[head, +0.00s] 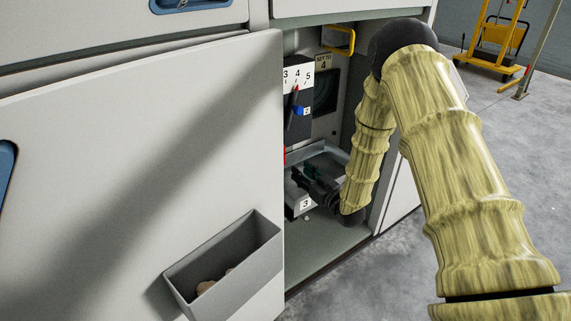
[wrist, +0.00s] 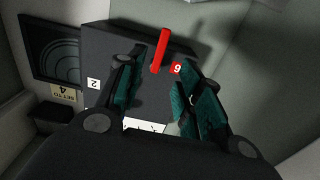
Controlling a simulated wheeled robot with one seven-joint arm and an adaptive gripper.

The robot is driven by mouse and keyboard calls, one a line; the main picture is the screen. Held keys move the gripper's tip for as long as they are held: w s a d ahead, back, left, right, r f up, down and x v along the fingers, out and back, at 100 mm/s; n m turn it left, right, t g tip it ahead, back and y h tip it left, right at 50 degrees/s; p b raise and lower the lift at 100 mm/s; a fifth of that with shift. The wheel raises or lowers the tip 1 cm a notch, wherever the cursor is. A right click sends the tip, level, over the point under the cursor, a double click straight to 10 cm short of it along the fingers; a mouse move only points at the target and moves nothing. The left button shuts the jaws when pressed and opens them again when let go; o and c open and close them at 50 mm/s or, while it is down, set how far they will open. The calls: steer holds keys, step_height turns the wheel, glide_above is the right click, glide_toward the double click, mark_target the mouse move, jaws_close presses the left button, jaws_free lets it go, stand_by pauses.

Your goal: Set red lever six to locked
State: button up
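The red lever (wrist: 161,48) stands up from a dark box in the wrist view, beside a red label marked 6 (wrist: 177,69). My gripper (wrist: 155,75) is open there, with one teal-padded finger on each side and the lever ahead, about between the fingertips. Contact cannot be told. In the head view a small red piece (head: 284,155) shows at the cover's edge, mostly hidden; I cannot tell if it is the same lever. My gripper (head: 300,180) reaches into the cabinet there, low and pointing left. No locked marking is readable.
A large pale cover panel (head: 120,150) with a grey bin (head: 225,265) hides the cabinet's left part. Inside are a blue lever marked 2 (head: 298,110), a number scale (head: 297,76) and a "SET TO 4" sign (head: 323,62). Open floor (head: 400,270) lies at right.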

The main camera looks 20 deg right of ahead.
steer(key=b+x, duration=0.2)
steer(key=x, duration=0.8)
steer(key=shift+w, duration=0.2)
steer(key=shift+a, duration=0.15)
jaws_close()
